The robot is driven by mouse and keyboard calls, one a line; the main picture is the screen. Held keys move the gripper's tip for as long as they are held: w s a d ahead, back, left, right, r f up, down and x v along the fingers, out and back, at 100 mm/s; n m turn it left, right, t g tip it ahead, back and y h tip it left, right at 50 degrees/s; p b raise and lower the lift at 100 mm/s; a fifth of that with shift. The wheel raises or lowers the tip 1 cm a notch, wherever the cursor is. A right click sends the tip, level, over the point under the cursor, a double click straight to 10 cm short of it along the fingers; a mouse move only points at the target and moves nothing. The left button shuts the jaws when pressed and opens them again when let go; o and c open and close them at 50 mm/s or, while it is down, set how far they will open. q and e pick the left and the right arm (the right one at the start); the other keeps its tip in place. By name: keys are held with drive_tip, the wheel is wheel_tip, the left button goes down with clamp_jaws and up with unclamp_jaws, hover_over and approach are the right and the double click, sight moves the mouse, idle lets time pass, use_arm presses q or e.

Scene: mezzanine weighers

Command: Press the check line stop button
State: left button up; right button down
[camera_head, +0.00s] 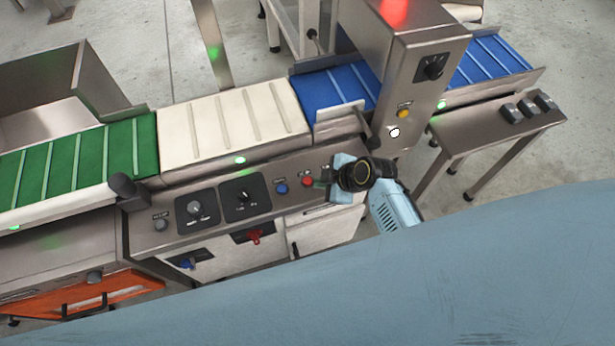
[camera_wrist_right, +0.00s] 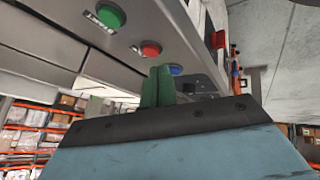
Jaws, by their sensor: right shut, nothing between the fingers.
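A red button (camera_head: 307,181) sits on the sloped steel control panel (camera_head: 150,238), right of a blue button (camera_head: 281,188). Its label is too small to read. My right gripper (camera_head: 329,181) is shut and empty, just right of the red button in the head view. In the right wrist view the red button (camera_wrist_right: 150,50) lies between a green button (camera_wrist_right: 112,16) and the blue button (camera_wrist_right: 176,70). The shut green fingers (camera_wrist_right: 159,86) show close below the red button; I cannot tell whether they touch it. The gripper hides the panel's right end in the head view. My left gripper is out of view.
Two black dials (camera_head: 241,197) and a grey button (camera_head: 161,224) share the panel. A steel housing (camera_head: 425,80) with a yellow button (camera_head: 404,113) and a white one (camera_head: 394,132) rises to the right. Green, white and blue belts run behind the panel.

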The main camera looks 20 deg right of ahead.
sight(311, 182)
drive_tip(key=w+a+r+n+t+y, duration=0.1)
drive_tip(key=w+r+n, duration=0.2)
drive_tip(key=r, duration=0.3)
drive_tip(key=shift+w+a+r+n+y, duration=0.2)
drive_tip(key=shift+w+r+n+y, duration=0.1)
drive_tip(key=shift+w, duration=0.4)
drive_tip(key=shift+f, duration=0.15)
wheel_tip(311, 182, down, 8)
drive_tip(key=b, duration=0.7)
drive_tip(key=shift+f, duration=0.15)
drive_tip(key=shift+f+b, duration=0.2)
drive_tip(key=shift+b, duration=0.2)
